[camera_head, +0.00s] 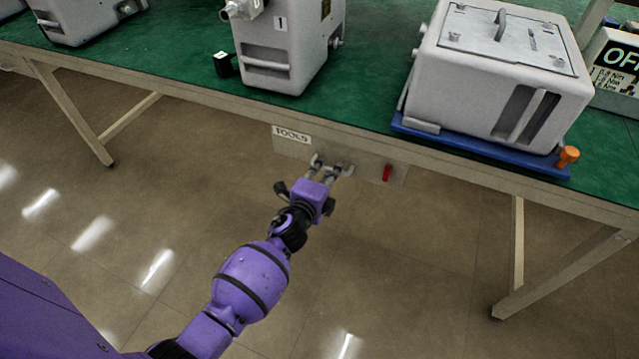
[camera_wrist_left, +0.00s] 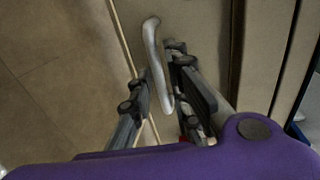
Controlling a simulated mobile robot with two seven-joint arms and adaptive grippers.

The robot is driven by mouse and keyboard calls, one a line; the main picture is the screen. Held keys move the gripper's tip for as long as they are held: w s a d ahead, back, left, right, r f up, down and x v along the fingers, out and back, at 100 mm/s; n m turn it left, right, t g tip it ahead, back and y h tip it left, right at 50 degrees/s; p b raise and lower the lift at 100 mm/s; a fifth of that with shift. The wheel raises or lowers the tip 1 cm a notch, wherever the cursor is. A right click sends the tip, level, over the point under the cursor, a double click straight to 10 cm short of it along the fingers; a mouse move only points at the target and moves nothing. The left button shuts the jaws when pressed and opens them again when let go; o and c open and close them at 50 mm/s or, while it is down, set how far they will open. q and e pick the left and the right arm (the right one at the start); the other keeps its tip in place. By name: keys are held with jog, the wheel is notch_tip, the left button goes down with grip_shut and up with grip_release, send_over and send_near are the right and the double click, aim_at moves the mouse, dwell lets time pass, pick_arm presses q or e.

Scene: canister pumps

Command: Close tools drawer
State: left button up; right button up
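The tools drawer (camera_head: 365,162) has a beige front under the edge of the green-topped table, with a "TOOLS" label (camera_head: 291,134) at its left and a red piece (camera_head: 387,172) at its right. The front sits close under the table edge; I cannot tell if a gap remains. My purple left gripper (camera_head: 332,168) is at the drawer front. In the left wrist view, the curved metal handle (camera_wrist_left: 156,60) lies between the two dark fingers (camera_wrist_left: 165,92). The fingers are spread apart, with space around the handle. My right gripper is not in view.
On the green table (camera_head: 180,45) stand a grey canister pump (camera_head: 290,45), a larger grey case (camera_head: 500,70) on a blue tray (camera_head: 480,150), and a small black block (camera_head: 223,64). An orange knob (camera_head: 568,156) is at the tray's corner. The floor below is clear between table legs.

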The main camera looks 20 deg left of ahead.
pick_arm(q)
jog(key=s+r, duration=0.2)
jog(key=s, duration=0.8)
jog(key=shift+a, duration=0.15)
